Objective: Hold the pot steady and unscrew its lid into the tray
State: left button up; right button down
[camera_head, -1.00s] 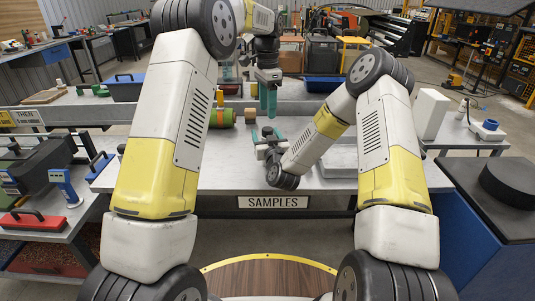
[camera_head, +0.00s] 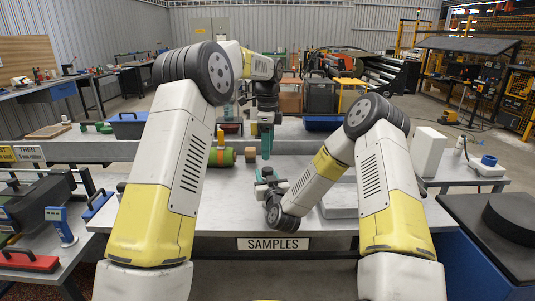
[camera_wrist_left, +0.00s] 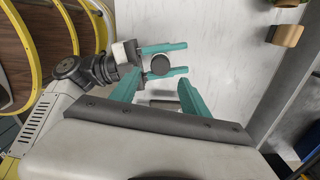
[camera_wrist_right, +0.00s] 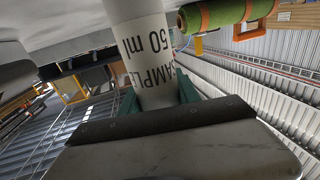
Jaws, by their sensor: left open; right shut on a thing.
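The pot (camera_wrist_right: 150,55) is white, printed "SAMPLE 50 ml", and fills the upper middle of the right wrist view. My right gripper is shut around it; its teal fingers (camera_wrist_left: 165,60) also show in the left wrist view. The dark round lid (camera_wrist_left: 160,64) shows from above between those fingers. My left gripper (camera_head: 266,141) is open and empty, its fingers pointing down above the pot. In the head view the pot is too small and covered to make out. The shallow grey tray (camera_head: 340,203) lies on the table, partly behind my right arm.
A green roll (camera_head: 222,157) with an orange band and a wooden block (camera_head: 250,155) lie behind the grippers. A white box (camera_head: 428,150) and a blue-and-white device (camera_head: 487,165) stand at the right. The table's left front is clear.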

aim_at(267, 169)
pick_arm(q)
jog(key=m, duration=1.5)
jog(key=shift+m, duration=0.4)
jog(key=shift+f, duration=3.95)
grip_shut()
